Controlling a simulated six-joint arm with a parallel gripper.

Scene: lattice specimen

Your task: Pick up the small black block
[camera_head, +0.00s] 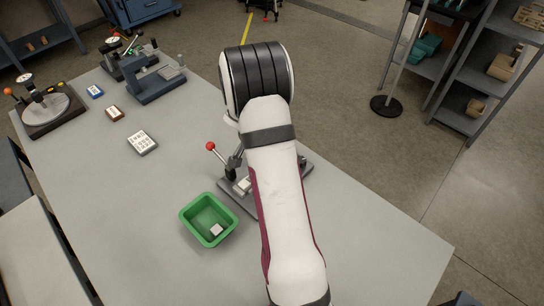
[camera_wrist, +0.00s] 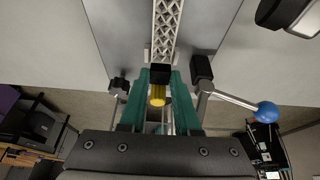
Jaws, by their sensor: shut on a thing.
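In the wrist view, my gripper (camera_wrist: 160,80) has two teal fingers shut on a small black block (camera_wrist: 160,72), which sits between the fingertips. A yellow rounded piece (camera_wrist: 158,96) shows just below the block, between the fingers; I cannot tell if it joins the block. A pale lattice strip (camera_wrist: 166,28) runs up from behind the block; I cannot tell if they touch. In the head view my arm hides the gripper and the block.
A lever fixture (camera_head: 232,197) with a red ball is partly behind my arm. A green bin (camera_head: 187,222) holds a small white block (camera_head: 216,230). A blue-knobbed handle (camera_wrist: 266,112) is right of my fingers. Dial instruments (camera_head: 45,105) stand far left; the table's front right is clear.

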